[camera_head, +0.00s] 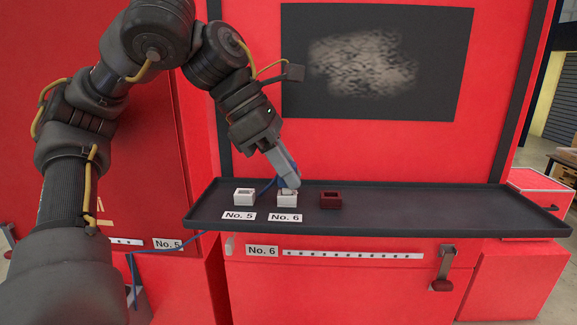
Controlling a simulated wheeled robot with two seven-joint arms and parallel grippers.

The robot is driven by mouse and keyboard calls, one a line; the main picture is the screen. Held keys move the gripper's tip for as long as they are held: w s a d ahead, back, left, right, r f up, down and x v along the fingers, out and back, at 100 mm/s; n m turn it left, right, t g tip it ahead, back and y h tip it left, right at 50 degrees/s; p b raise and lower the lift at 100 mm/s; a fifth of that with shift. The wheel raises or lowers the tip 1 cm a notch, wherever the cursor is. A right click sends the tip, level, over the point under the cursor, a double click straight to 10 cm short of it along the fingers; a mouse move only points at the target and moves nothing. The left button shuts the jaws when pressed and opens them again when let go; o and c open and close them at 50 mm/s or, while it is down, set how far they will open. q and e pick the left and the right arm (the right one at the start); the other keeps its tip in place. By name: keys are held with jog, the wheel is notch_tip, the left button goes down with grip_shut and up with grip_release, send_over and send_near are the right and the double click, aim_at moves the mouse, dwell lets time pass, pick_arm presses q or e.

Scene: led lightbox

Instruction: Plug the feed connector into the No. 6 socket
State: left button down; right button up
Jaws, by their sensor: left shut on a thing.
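My left gripper (289,186) reaches down from the upper left, with its fingertips at the top of the white No. 6 socket (287,201). It is shut on the feed connector, which is small and mostly hidden by the fingers. I cannot tell whether the connector is inside the socket or just above it. A blue cable (267,188) shows beside the fingers. The No. 6 socket stands on the dark tray, behind its "No. 6" label (285,217). My right gripper is not in view.
The white No. 5 socket (244,197) stands close to the left, and a dark red socket (330,200) to the right. The shallow dark tray (440,212) is bare on its right side. A red panel with a dark screen (375,65) rises behind.

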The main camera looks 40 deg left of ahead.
pick_arm(q)
jog(key=shift+f+b, duration=0.4)
jog(key=shift+f, duration=0.25)
jog(key=c, duration=1.3)
grip_release()
jog(key=shift+o, duration=0.2)
jog(key=shift+r, duration=0.1)
jog(key=shift+p+v, duration=0.8)
jog(key=shift+p, duration=0.4)
jog(key=p+v, duration=0.6)
jog(key=p, duration=0.2)
jog(key=shift+p, duration=0.4)
jog(key=shift+r, duration=0.1)
